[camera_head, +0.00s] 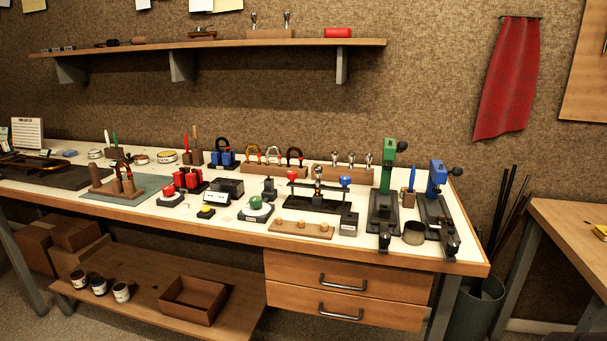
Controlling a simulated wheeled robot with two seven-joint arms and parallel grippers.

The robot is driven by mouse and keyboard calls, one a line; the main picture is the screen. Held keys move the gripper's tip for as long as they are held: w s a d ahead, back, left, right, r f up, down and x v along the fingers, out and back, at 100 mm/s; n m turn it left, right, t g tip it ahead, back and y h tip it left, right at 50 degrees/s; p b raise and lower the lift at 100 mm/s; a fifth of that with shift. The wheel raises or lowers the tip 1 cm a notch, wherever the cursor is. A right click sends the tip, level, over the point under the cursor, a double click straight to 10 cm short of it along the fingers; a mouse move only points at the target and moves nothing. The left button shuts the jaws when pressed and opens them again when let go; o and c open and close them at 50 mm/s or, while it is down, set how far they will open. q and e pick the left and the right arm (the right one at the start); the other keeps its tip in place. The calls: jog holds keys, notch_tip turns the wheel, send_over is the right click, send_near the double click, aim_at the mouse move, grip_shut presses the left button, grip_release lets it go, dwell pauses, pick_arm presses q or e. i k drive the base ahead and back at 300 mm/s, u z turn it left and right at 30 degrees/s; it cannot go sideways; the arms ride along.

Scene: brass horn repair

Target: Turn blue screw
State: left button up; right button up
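A blue upright press-like tool (436,177) and a thin blue-handled tool (412,178) stand further right. Neither of my grippers is in view.
A green press-like tool (388,165) stands right of the blue knob. A wooden block with round pegs (301,229) lies in front. Red-handled (188,180) and blue (224,156) tools stand left. The bench front edge has drawers (343,285) below.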

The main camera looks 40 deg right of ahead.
aim_at(344, 180)
jog(key=u, duration=1.85)
jog(key=k, duration=1.75)
jog(key=z, duration=1.9)
